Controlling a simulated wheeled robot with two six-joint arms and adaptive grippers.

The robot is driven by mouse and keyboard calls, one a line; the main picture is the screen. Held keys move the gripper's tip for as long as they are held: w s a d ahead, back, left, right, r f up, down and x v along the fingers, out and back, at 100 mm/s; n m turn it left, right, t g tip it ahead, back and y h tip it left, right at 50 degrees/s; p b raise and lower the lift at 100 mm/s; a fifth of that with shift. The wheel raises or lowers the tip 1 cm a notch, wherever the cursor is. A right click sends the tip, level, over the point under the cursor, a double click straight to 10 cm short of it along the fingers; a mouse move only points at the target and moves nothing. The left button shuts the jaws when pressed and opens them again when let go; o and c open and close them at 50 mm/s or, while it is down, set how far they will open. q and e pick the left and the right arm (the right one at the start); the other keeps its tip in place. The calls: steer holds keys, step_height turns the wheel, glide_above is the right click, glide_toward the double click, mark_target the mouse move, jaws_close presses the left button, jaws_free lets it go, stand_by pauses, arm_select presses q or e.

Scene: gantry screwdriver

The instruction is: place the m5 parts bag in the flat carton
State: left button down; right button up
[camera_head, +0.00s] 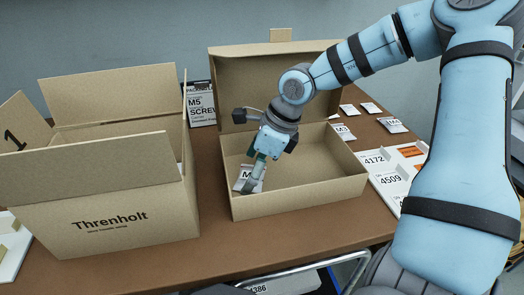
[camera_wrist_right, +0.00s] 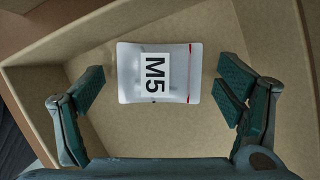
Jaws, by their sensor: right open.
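The M5 parts bag (camera_wrist_right: 158,73) is a small clear-white packet with a black-on-white M5 label. In the right wrist view it lies on the bottom of the flat carton (camera_wrist_right: 180,130), between and just beyond my open fingers. In the head view the bag (camera_head: 243,182) shows at the left inside the flat carton (camera_head: 310,197), partly hidden by my gripper. My right gripper (camera_head: 254,187) reaches down into the carton; its fingers (camera_wrist_right: 160,93) are apart and do not touch the bag. My left gripper is not in view.
The carton's raised lid (camera_head: 232,75) is behind my right arm. More small bags (camera_head: 392,125) and a white numbered tray (camera_head: 385,185) lie to the right. A sign (camera_head: 201,104) stands behind.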

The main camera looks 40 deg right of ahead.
arm_select(q)
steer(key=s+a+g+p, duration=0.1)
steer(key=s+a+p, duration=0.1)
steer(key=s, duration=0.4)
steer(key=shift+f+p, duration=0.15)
steer(key=shift+p, duration=0.75)
arm_select(e)
steer(key=v, duration=1.2)
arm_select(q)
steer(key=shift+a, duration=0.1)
